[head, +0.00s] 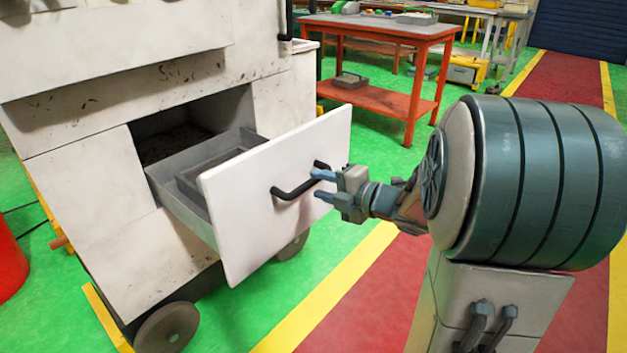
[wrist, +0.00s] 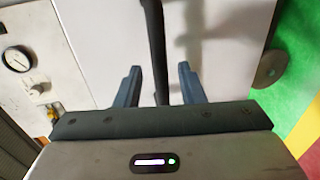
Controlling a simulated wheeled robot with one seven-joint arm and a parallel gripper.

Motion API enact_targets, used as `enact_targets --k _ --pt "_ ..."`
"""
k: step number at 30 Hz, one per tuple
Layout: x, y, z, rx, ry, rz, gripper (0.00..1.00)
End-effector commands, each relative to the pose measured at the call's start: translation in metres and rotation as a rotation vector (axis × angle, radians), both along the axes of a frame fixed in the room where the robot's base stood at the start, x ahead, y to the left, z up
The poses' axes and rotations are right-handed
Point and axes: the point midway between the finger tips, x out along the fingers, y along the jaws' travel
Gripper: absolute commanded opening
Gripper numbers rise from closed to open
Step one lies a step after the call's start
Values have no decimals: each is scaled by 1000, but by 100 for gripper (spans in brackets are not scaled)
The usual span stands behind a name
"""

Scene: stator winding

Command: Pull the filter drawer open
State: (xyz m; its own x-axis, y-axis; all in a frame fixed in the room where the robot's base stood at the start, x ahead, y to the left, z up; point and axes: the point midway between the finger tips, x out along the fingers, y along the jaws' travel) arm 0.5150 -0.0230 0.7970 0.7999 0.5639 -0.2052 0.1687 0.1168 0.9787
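The filter drawer (head: 222,237) has a white front panel and stands pulled well out of the white cabinet. Its grey tray (head: 212,152) shows behind the panel, with a dark opening above and behind it. A black bar handle (head: 292,190) is fixed to the panel. My gripper (head: 323,184) is at the right end of this handle. In the wrist view, the handle (wrist: 155,45) runs between the two blue fingers of my gripper (wrist: 158,88), with a visible gap on each side. The fingers are open and do not appear to clamp the bar.
The white cabinet (head: 75,175) stands on wheels on a green floor. An orange workbench (head: 385,30) is behind it to the right. A red object (head: 8,262) stands at the left edge. Red floor (head: 365,300) with yellow lines is clear in front of the drawer.

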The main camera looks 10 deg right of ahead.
Motion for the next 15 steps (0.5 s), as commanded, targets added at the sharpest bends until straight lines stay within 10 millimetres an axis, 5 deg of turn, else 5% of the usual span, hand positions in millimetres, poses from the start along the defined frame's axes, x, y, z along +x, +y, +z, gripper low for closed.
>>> enact_targets --k 9,15 --pt "-58 -42 18 0 -1 -6 36" --pt "-78 -56 21 0 -1 -3 36"
